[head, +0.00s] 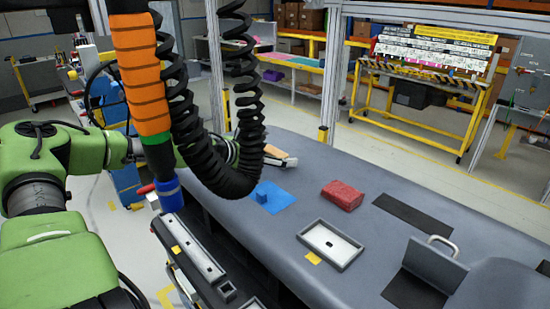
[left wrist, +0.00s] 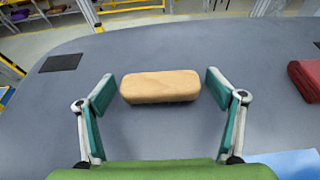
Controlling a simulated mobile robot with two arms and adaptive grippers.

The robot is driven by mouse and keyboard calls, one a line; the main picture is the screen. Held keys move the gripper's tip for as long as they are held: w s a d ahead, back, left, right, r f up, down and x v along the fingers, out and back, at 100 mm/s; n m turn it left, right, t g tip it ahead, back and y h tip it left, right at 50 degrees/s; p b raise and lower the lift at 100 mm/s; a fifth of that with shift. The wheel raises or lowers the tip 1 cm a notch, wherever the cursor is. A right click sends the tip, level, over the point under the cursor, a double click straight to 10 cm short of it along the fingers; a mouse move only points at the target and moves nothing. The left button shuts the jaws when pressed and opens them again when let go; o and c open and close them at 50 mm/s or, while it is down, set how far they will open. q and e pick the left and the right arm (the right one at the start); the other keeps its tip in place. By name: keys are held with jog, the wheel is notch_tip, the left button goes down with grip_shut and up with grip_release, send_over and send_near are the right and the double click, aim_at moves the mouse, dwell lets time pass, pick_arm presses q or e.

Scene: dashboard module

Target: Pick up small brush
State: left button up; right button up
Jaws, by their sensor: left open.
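A tan, rounded wooden block (left wrist: 160,87), likely the small brush, lies on the grey surface in the left wrist view. No bristles show from this angle. It also shows small and partly covered in the head view (head: 276,151). My left gripper (left wrist: 160,96) is open, with one finger on the left of the block and one on the right. A gap shows on each side, so the fingers look apart from it. In the head view, the left gripper (head: 283,160) is at the table's far left edge, partly hidden by the black coiled hose. My right gripper is not in view.
On the grey table (head: 380,260) are a blue cloth (head: 284,199) with a small blue item, a red folded cloth (head: 342,195), a grey tray (head: 320,240) and a handled metal piece (head: 435,262). A black coiled hose (head: 245,100) hangs in front of the arm.

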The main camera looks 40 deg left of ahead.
pick_arm(q)
jog(key=shift+c, duration=0.2)
jog(key=c, duration=1.2)
jog(key=shift+o, duration=0.2)
